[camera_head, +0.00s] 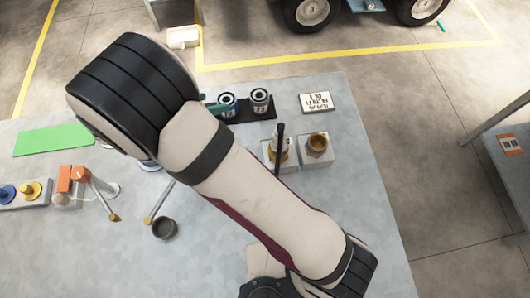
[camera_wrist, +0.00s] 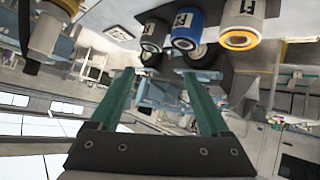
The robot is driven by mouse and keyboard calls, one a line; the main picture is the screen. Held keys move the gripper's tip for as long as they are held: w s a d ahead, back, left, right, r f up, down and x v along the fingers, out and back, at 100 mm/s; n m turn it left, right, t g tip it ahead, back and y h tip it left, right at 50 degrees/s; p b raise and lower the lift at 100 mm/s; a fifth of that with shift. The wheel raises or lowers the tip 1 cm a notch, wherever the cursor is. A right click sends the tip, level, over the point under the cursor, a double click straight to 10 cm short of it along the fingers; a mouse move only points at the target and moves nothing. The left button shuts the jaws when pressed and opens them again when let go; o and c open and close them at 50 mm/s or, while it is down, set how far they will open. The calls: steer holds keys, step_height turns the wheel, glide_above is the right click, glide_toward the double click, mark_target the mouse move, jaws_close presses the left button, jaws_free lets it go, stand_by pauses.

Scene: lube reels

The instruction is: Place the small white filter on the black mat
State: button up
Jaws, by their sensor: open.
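The black mat (camera_head: 246,114) lies near the back of the grey table in the head view, partly behind my arm. The wrist view shows the white filter (camera_wrist: 154,36), the smallest there, beside the blue one (camera_wrist: 186,28) and a larger white one with a yellow ring (camera_wrist: 240,25). My gripper (camera_wrist: 158,74) is open, with nothing between its green fingers. One fingertip (camera_head: 213,108) shows at the mat's left end; contact cannot be told.
Two blocks with brass-coloured fittings (camera_head: 317,146) stand right of my arm, one with a dark upright rod. A labelled white plate (camera_head: 321,103) lies at the back right. A dark cup (camera_head: 164,228), a green mat (camera_head: 54,140) and orange parts (camera_head: 72,178) are at left.

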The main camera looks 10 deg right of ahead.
steer(key=s+d+r+g, duration=0.2)
steer(key=s+d, duration=0.1)
steer(key=d, duration=0.1)
steer(key=s+d+r+g+y, duration=0.1)
steer(key=s+d+r+g, duration=0.1)
steer(key=d, duration=0.3)
steer(key=s+d+r+g+y, duration=0.1)
steer(key=s+d+r+g, duration=0.1)
steer(key=s+d, duration=0.3)
steer(key=shift+r+m, duration=0.3)
steer(key=shift+r, duration=0.15)
steer(key=s+r+n+y, duration=0.1)
steer(key=s+n+y, duration=0.1)
steer(key=s+y, duration=0.6)
steer(key=s, duration=0.6)
steer(key=shift+s+a+r+g, duration=0.2)
steer(key=shift+a+r+g, duration=0.1)
steer(key=shift+a+r, duration=0.05)
steer(key=shift+o, duration=0.2)
